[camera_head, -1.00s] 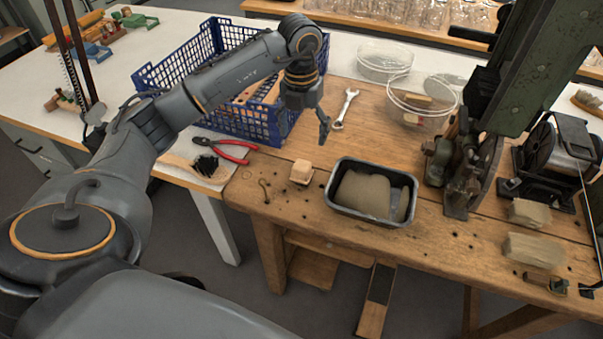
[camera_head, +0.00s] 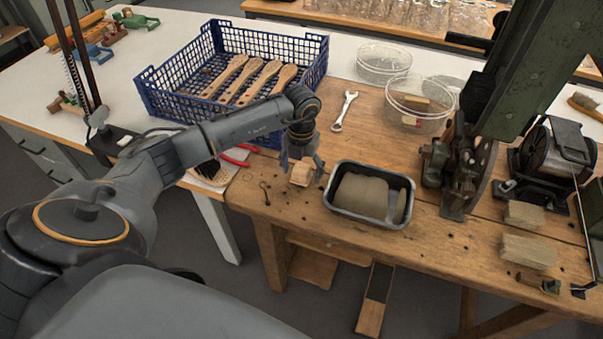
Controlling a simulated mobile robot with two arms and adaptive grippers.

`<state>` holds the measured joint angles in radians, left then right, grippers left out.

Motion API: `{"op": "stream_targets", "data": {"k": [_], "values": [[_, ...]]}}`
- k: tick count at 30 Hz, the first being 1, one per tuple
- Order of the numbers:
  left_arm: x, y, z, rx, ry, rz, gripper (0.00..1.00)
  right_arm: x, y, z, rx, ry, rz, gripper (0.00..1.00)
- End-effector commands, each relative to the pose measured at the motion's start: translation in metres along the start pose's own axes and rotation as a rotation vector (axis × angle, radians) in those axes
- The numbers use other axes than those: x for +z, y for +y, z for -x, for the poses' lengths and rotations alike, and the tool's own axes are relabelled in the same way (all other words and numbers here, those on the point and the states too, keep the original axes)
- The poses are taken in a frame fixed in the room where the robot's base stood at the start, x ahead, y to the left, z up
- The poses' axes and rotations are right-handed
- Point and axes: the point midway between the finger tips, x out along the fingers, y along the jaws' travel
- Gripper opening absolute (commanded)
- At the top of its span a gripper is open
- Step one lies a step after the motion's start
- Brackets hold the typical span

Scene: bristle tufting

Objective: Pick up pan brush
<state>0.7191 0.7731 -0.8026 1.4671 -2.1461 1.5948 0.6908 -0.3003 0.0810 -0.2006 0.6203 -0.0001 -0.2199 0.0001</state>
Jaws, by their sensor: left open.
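My left gripper (camera_head: 303,170) hangs pointing down over the wooden workbench, with its fingers spread. A small pale wooden block (camera_head: 299,175), which may be the pan brush, sits between or just behind the fingers. I cannot tell whether they touch it. No bristles can be made out on it. Another wooden piece with dark bristles (camera_head: 208,172) lies at the white table's edge, partly hidden by my left arm. My right gripper is not in view.
A grey tray (camera_head: 333,203) of sandy material stands just right of the gripper. A blue crate (camera_head: 160,112) holds several wooden handles. A wrench (camera_head: 345,110), clear dishes (camera_head: 385,58) and a green machine (camera_head: 520,75) stand around.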

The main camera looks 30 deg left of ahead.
Motion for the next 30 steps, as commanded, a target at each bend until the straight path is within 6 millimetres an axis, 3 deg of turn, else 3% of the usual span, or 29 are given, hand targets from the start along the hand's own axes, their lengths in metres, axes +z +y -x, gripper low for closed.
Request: {"op": "stream_targets", "data": {"k": [8,17,18,30], "values": [[-0.0001,0.0002,-0.0062,0.001,0.000,-0.001,0.75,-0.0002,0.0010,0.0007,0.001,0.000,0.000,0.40],[-0.0001,0.0002,-0.0059,0.001,0.000,0.000,0.18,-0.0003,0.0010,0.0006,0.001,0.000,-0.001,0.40],[-0.0001,0.0002,-0.0058,0.001,0.000,0.000,0.16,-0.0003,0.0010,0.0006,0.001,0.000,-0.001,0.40],[0.0010,-0.0002,0.0030,-0.001,-0.003,0.000,0.16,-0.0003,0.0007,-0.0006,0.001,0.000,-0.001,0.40]]}}
